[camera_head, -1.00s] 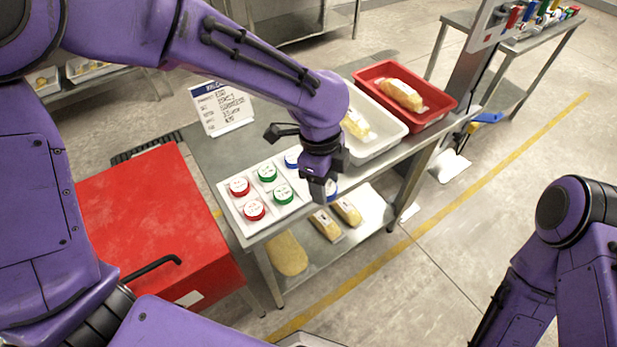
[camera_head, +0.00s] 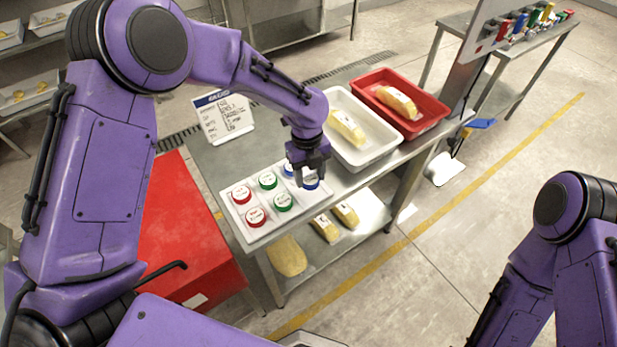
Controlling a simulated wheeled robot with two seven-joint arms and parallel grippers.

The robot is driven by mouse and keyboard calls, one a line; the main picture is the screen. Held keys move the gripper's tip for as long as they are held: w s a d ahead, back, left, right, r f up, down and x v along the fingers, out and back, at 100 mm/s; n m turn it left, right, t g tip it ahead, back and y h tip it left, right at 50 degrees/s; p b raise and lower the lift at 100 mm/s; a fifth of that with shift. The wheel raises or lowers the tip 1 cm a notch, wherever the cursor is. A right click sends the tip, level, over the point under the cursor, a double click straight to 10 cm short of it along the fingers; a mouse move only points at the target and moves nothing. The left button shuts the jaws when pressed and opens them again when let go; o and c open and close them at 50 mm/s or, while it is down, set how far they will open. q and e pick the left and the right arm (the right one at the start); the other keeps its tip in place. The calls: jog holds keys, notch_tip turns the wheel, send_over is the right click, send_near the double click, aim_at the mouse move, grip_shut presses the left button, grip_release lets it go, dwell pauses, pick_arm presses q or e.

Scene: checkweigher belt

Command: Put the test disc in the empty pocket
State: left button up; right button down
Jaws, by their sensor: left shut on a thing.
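A white tray (camera_head: 269,230) lies on the steel table. It holds two red discs (camera_head: 241,194), (camera_head: 256,217) and two green discs (camera_head: 267,180), (camera_head: 283,202) with white tops. A blue disc (camera_head: 288,169) sits in the back row at its right end, partly hidden by my left gripper. My left gripper (camera_head: 309,176) points down over the tray's right end, shut on another blue disc (camera_head: 311,184). That disc is at the front-right pocket; I cannot tell whether it touches the tray. My right gripper is out of view; only its arm shows.
A white bin (camera_head: 362,157) and a red bin (camera_head: 425,123), each with a wrapped loaf, stand behind right. A sign card (camera_head: 224,117) stands at the back left. A red box (camera_head: 180,225) is left of the table. More packs lie on the lower shelf.

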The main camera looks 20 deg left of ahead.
aim_at(309, 176)
pick_arm(q)
notch_tip(309, 176, down, 3)
jog(key=shift+w+a+r+p, duration=0.1)
jog(key=shift+r+p, duration=0.1)
jog(key=shift+p, duration=0.55)
jog(key=shift+f, duration=0.4)
jog(key=shift+f, duration=0.1)
jog(key=o, duration=1.1)
jog(key=shift+w+r+b, duration=0.15)
jog(key=shift+r+b, duration=0.15)
jog(key=shift+r, duration=0.15)
jog(key=r, duration=0.3)
jog(key=r+b, duration=0.1)
jog(key=r, duration=0.3)
jog(key=w+a+r+b, duration=0.1)
jog(key=r, duration=0.3)
jog(key=shift+r, duration=0.15)
